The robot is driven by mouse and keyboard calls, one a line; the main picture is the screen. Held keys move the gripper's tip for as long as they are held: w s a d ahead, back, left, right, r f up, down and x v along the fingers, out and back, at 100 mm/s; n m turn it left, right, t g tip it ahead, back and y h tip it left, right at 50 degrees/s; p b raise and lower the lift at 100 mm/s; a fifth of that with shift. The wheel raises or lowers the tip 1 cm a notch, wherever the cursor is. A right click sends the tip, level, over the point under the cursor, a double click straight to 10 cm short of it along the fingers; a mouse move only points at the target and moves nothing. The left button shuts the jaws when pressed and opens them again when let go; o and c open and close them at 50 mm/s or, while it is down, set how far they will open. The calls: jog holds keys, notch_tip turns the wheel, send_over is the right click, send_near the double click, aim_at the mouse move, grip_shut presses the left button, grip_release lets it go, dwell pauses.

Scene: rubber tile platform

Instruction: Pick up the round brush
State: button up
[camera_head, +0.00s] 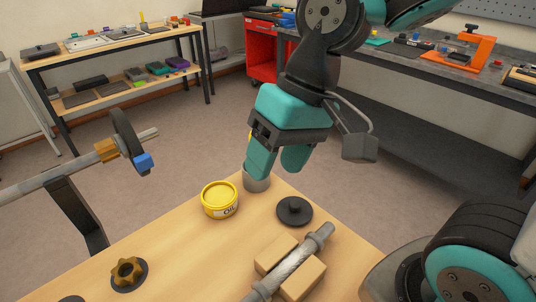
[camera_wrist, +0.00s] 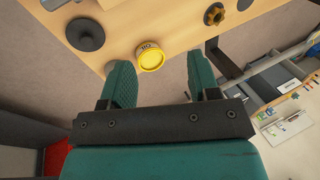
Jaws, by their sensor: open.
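My gripper (camera_head: 279,162) is open, fingers pointing down, above the far edge of the wooden table. In the wrist view its two teal fingers (camera_wrist: 160,68) are apart with nothing held between them. A grey cup (camera_head: 257,184) stands on the table edge just below the fingers in the head view, partly hidden by them. A small yellow bit (camera_head: 250,136) shows beside the gripper; I cannot tell whether it is part of the round brush. No round brush is clearly seen in either view.
A yellow oil tin (camera_head: 220,200) stands near the cup and shows in the wrist view (camera_wrist: 150,57). A black knobbed disc (camera_head: 294,211), a shaft (camera_head: 290,264) on wooden blocks and a star knob (camera_head: 128,272) are on the table (camera_head: 195,262). A wheel-ended bar (camera_head: 128,140) stands left.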

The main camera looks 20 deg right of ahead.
jog(key=w+d+r+m+p, duration=0.2)
jog(key=w+d+m+p, duration=0.25)
jog(key=w+m, duration=0.55)
jog(key=w+d+r+m+p, duration=0.25)
jog(key=w+d+m, duration=0.35)
jog(key=w+m, duration=0.35)
jog(key=shift+m, duration=0.45)
jog(key=x, duration=1.2)
jog(key=p+x, duration=0.1)
jog(key=x, duration=0.5)
jog(key=shift+w+d+f, duration=0.1)
jog(key=shift+d, duration=0.25)
grip_shut()
